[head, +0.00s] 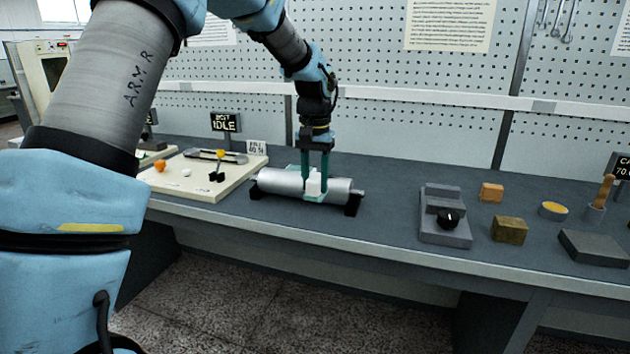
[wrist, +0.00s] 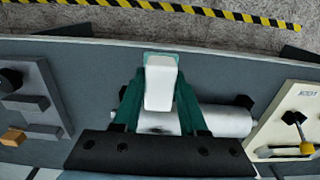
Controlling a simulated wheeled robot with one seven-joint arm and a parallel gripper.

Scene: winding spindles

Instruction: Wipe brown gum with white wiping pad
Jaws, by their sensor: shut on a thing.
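My gripper (head: 316,178) is shut on the white wiping pad (head: 315,184), which also shows between the fingers in the wrist view (wrist: 160,84). The pad is at the middle of a silver metal roller (head: 282,182), which lies on dark supports on the bench. The roller also shows behind the fingers in the wrist view (wrist: 226,121). I cannot tell for certain whether the pad touches the roller.
A cream board (head: 185,193) with small parts stands left of the roller. To the right are a grey block with a black knob (head: 446,218), an orange block (head: 491,192), a brownish block (head: 509,230), a yellow-topped tin (head: 553,211) and a dark slab (head: 594,247). Bare bench (head: 390,200) lies between.

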